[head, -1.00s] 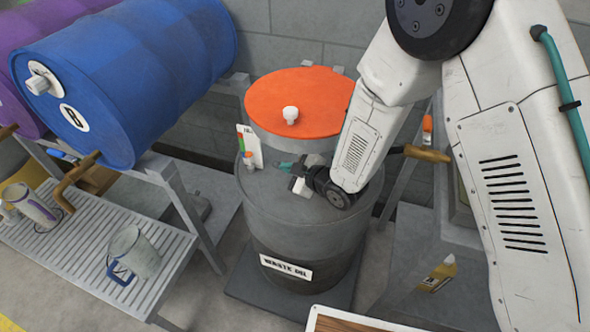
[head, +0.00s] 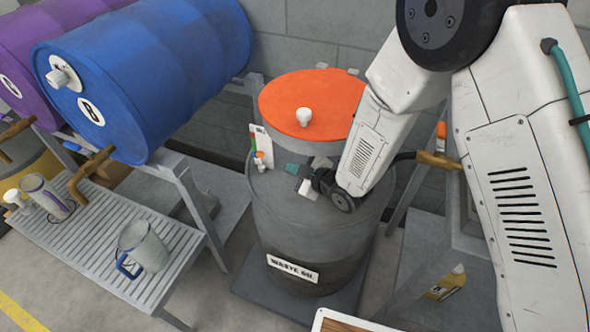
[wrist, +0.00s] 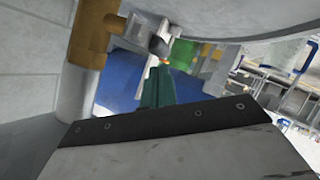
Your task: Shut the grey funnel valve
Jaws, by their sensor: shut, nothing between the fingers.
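The grey funnel (head: 290,145) with an orange lid stands on top of the grey waste oil drum (head: 330,225). My gripper (head: 291,169), with teal fingertips, is low in front of the funnel, just above the drum top. Its fingers (wrist: 156,88) look closed together and empty. In the wrist view a brass fitting (wrist: 88,35) with a pale grey pipe below stands left of the fingers. A dark rounded tip (wrist: 158,45) shows just beyond the fingertips; contact cannot be told. The funnel valve is not clearly visible in the head view, where my gripper covers that area.
A blue drum (head: 150,70) with a brass tap lies on a rack at left. A slatted shelf (head: 100,245) with jugs is below it. Another brass tap (head: 438,160) is at right.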

